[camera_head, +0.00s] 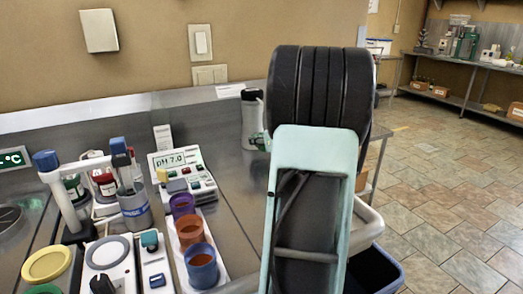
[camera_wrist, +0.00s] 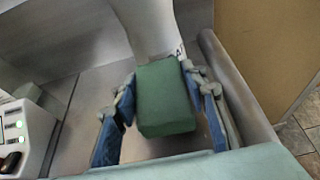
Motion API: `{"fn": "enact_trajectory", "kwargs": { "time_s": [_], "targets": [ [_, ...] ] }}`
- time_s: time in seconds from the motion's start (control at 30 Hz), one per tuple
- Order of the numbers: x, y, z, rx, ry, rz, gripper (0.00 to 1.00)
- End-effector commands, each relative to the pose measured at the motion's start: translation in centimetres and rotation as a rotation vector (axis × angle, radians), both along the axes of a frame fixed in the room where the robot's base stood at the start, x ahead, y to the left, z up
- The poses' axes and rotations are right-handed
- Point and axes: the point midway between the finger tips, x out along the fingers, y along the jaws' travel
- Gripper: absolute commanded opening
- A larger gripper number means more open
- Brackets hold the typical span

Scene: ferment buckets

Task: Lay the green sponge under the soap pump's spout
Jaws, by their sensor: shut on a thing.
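The green sponge (camera_wrist: 166,100) is a block between the two blue-padded fingers of my gripper (camera_wrist: 158,78) in the wrist view. My gripper is shut on it. The pale bottle that looks like the soap pump (camera_wrist: 145,25) stands just beyond the sponge. I cannot tell whether they touch. In the head view the soap pump (camera_head: 251,122) has a dark top and stands at the back of the steel counter, left of my arm. Its spout is not clear in either view. A small green patch shows at its lower right.
On the counter to the left are a pH meter (camera_head: 183,175), several coloured cups (camera_head: 190,232) in a white rack, and a grey beaker (camera_head: 135,205). Steel counter (camera_head: 225,175) lies bare between the meter and the pump. The counter's right edge drops to tiled floor.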

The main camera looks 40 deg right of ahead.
Motion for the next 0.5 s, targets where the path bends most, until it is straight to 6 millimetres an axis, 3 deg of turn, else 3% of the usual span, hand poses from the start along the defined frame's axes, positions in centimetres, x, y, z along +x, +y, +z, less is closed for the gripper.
{"fn": "enact_trajectory", "kwargs": {
  "time_s": [0.1,0.2,0.5],
  "targets": [
    [0.1,-0.3,-2.3,0.004,0.002,-0.001,0.27],
    [0.0,-0.2,-3.4,0.003,0.001,-0.002,0.27],
    [0.1,-0.2,-3.5,0.001,0.001,-0.001,0.27]
  ]
}}
